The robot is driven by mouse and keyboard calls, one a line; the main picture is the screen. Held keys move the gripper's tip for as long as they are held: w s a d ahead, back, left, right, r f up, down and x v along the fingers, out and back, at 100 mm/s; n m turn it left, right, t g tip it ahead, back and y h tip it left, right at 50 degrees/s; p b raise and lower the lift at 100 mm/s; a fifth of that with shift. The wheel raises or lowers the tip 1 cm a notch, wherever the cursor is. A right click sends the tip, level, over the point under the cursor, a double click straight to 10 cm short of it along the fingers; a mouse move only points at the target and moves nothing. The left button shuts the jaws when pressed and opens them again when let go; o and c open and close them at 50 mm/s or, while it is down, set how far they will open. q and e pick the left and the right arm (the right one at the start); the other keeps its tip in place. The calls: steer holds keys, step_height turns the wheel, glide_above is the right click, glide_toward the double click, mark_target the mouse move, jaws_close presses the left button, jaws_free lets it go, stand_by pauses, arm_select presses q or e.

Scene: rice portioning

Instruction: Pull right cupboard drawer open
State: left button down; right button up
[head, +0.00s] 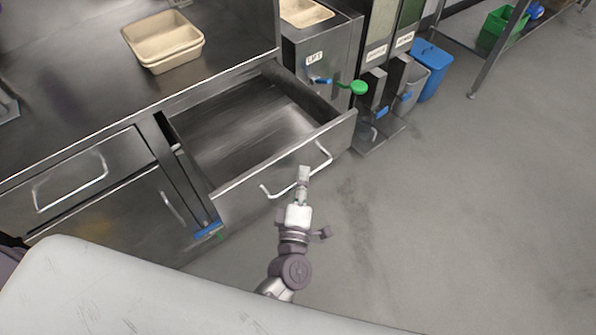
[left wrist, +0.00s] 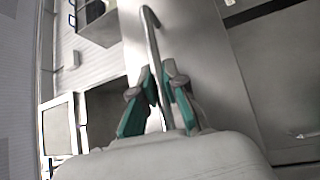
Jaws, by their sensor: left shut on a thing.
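The right cupboard drawer (head: 240,196) is of grey metal and stands open; its inside looks empty. Its bar handle (head: 268,190) runs along the front panel. My left gripper (head: 303,175) is at the handle, shut on it. In the left wrist view the drawer handle (left wrist: 151,40) passes between the two green-padded fingers of the left gripper (left wrist: 163,90). My right gripper is not in either view.
The left drawer (head: 75,180) is shut. Beige trays (head: 165,45) sit on the metal counter (head: 60,70). Dispensers with a green knob (head: 358,87) and a blue bin (head: 432,68) stand right of the drawer. The floor (head: 450,200) at right is clear.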

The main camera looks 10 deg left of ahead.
arm_select(q)
steer(key=c, duration=1.2)
jaws_free()
steer(key=shift+s, duration=0.1)
steer(key=s+d+f, duration=0.1)
steer(key=s, duration=1)
steer(key=shift+s+d+f, duration=0.15)
steer(key=shift+s+f, duration=0.15)
steer(key=shift+f, duration=0.05)
steer(key=s+a+f+m+g+h, duration=0.1)
steer(key=s+f+m+g+h, duration=0.45)
steer(key=f, duration=0.85)
steer(key=s+f+m+g, duration=0.2)
steer(key=f+m+g, duration=0.2)
steer(key=f+m, duration=0.75)
steer(key=s+a+f+m+g+y, duration=0.1)
steer(key=s+a+f+g, duration=0.3)
steer(key=s+a+f, duration=0.3)
steer(key=s+a+f+m+g+y+p, duration=0.1)
steer(key=s+a+f+g, duration=0.4)
steer(key=s+f, duration=0.6)
steer(key=shift+s+a+f+m+y, duration=0.15)
steer(key=shift+s+a+m+y, duration=0.55)
steer(key=shift+a, duration=0.45)
